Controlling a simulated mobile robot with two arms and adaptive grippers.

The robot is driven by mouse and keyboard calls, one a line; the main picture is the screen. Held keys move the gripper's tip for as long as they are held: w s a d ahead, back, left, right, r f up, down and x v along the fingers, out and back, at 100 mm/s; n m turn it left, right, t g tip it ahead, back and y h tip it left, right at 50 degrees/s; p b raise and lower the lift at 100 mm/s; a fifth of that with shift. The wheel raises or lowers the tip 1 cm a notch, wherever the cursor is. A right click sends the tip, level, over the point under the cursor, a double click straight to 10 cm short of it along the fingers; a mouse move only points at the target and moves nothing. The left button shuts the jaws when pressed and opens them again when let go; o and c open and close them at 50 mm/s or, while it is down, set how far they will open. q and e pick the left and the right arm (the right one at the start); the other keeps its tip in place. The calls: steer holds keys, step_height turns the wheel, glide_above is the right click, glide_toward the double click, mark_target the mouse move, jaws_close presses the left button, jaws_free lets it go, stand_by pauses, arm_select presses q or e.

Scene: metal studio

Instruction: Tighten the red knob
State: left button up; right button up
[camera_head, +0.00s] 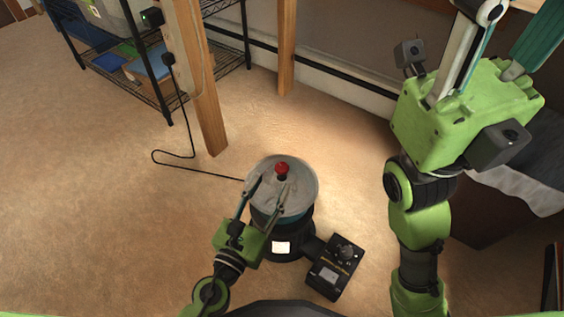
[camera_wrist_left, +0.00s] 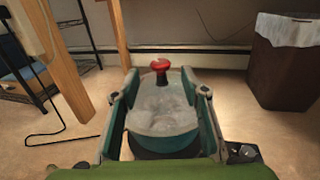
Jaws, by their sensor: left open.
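The red knob (camera_head: 282,169) stands upright at the centre of a round grey lid (camera_head: 300,185) on a dark pot-like vessel on the floor. In the left wrist view, the red knob (camera_wrist_left: 161,66) shows just beyond and between the fingertips, touching neither. My left gripper (camera_head: 274,184) is open, its two fingers reaching over the lid from the near side. It also shows in the left wrist view (camera_wrist_left: 160,82) with a wide, empty gap. My right gripper (camera_head: 510,45) is raised at the upper right, far from the knob, with its fingers apart; their tips are partly cut off.
A black control box (camera_head: 334,268) stands beside the vessel's base. A black cord (camera_head: 195,169) runs over the carpet to a wooden post (camera_head: 207,120). A wire shelf (camera_head: 160,90) stands at the upper left. A dark brown bin (camera_wrist_left: 287,75) stands right. Carpet to the left is clear.

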mark_target(279, 173)
arm_select(q)
steer(key=x, duration=0.7)
steer(key=shift+w+d+p, duration=0.15)
steer(key=shift+w+p, duration=0.2)
steer(key=c, duration=1.1)
